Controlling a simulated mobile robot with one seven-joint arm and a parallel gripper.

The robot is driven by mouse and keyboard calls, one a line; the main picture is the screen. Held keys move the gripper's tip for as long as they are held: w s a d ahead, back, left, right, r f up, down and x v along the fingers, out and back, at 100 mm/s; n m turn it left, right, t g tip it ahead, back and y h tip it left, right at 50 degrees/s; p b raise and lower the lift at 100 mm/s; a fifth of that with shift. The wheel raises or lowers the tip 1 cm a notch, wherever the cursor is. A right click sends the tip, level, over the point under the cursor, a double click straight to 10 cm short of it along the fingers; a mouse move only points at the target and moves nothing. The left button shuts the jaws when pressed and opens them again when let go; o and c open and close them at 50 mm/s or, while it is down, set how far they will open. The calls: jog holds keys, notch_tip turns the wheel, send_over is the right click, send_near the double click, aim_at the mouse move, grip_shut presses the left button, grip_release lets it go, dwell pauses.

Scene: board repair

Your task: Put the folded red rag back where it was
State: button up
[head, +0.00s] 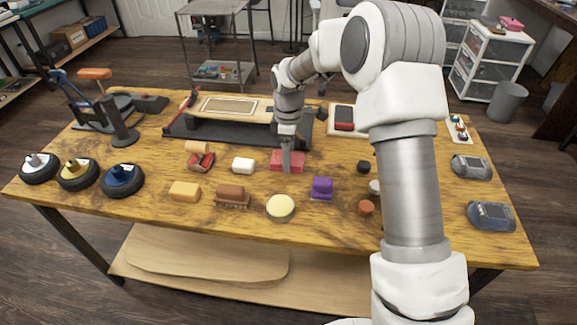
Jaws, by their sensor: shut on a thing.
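The folded red rag (297,163) is a flat red block shape at the middle of the wooden table (150,205). My gripper (286,168) points straight down and is shut on the rag. The fingers cover part of the rag's middle. The rag looks to be at or very near the table top; I cannot tell whether it touches.
A purple item (321,188), a cream round tin (280,207) and a brown brush (232,196) are in front. Behind is a dark mat (185,127) with a board (228,106).

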jog(key=shift+f+b, duration=0.45)
jog(key=shift+f, duration=1.5)
